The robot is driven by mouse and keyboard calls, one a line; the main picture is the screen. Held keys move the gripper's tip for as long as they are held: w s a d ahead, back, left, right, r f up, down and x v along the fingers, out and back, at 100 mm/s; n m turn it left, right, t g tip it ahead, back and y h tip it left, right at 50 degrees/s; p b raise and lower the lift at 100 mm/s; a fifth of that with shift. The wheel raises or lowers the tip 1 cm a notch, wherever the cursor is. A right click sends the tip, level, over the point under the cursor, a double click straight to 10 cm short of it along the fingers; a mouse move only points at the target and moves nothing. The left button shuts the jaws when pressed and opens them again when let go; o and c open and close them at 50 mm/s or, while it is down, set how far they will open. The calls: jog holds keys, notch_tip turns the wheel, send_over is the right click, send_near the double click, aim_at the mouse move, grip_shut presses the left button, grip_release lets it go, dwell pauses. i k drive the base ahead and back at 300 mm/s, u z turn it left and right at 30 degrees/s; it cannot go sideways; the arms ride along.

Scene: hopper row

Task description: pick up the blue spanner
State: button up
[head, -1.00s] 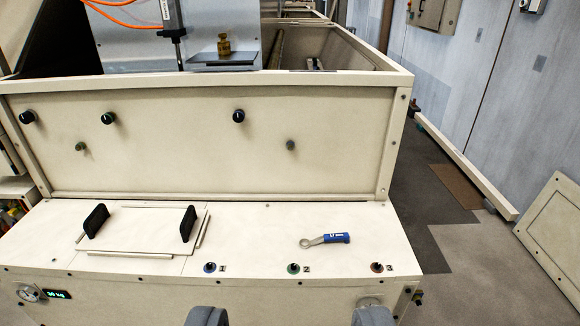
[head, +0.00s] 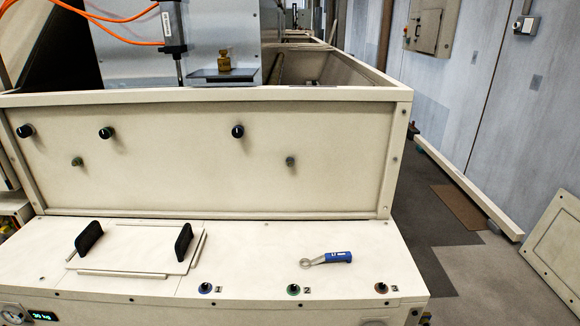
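The blue spanner (head: 327,259) lies flat on the cream ledge (head: 250,264) at the front of the hopper, right of centre in the head view. Its blue handle, with a small white label, points right. Its grey ring end points left. It lies just behind the knobs marked 2 and 3, with clear ledge around it. My gripper is not in view, so I cannot see whether it is open or shut.
A lid (head: 131,248) with two black handles sits on the ledge's left. The hopper's upright panel (head: 205,160) with several knobs rises behind the ledge. A brass weight (head: 224,60) stands on a dark plate above. Floor at right is mostly open, with a leaning panel (head: 558,240).

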aim_at(338, 256)
jog(key=u, duration=0.15)
jog(key=i, duration=1.7)
jog(key=u, duration=0.3)
